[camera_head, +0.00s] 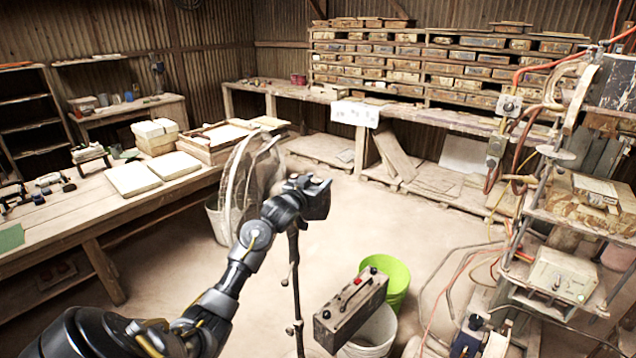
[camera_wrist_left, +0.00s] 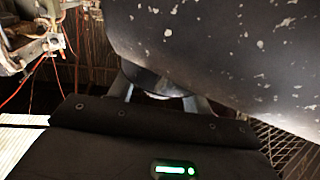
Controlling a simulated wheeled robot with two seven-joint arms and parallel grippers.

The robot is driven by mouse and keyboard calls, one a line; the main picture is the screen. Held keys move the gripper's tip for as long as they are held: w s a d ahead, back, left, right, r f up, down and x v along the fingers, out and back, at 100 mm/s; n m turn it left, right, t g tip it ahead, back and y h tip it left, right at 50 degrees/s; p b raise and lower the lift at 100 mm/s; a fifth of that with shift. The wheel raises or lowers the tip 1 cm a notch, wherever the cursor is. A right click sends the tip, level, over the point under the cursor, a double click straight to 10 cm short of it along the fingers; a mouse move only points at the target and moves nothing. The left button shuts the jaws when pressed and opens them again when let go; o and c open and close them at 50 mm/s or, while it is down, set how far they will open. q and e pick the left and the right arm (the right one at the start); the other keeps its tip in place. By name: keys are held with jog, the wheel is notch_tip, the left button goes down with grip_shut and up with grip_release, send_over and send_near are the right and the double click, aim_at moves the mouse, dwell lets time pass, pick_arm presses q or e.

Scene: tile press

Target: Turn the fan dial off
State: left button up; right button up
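The standing fan (camera_head: 250,178) has a round wire cage, seen edge-on and faint, left of the picture's middle. A thin dark pole (camera_head: 295,275) shows below my gripper. My left gripper (camera_head: 318,193) is at the fan's right side, by the top of the pole; the gap between them cannot be judged. In the left wrist view a large dark, paint-speckled rounded surface (camera_wrist_left: 225,50), perhaps the fan's housing, fills the upper right. Grey slanted parts show below it; whether they are my fingers is unclear. I cannot make out the dial. My right gripper is out of view.
A grey box with a red switch (camera_head: 350,308) shows in front of a green bucket (camera_head: 396,279) and a pale bucket (camera_head: 374,337). A long workbench (camera_head: 145,206) stands left. A cluttered rack with hoses (camera_head: 575,228) stands right. The middle floor is open.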

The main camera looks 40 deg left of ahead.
pick_arm(q)
jog(key=c, duration=0.7)
jog(key=shift+d, duration=0.1)
jog(key=shift+c, duration=0.2)
jog(key=shift+y, duration=0.3)
jog(key=shift+f+n+g+y+b, duration=0.1)
jog(key=shift+n+g+y+b, duration=0.4)
jog(key=shift+n+y, duration=0.45)
jog(key=shift+w+d+n+g+y, duration=0.1)
jog(key=shift+n+g+y, duration=0.45)
jog(key=shift+y, duration=0.7)
jog(key=n+g+y, duration=0.1)
jog(key=n+y+p, duration=0.1)
jog(key=n+g+y, duration=0.1)
jog(key=y, duration=0.1)
jog(key=shift+r+g, duration=0.25)
jog(key=shift+g, duration=0.1)
jog(key=shift+f+n+g+y+p, duration=0.1)
jog(key=shift+n+g+y+p, duration=0.4)
jog(key=shift+n+g+y, duration=0.8)
jog(key=shift+n, duration=0.3)
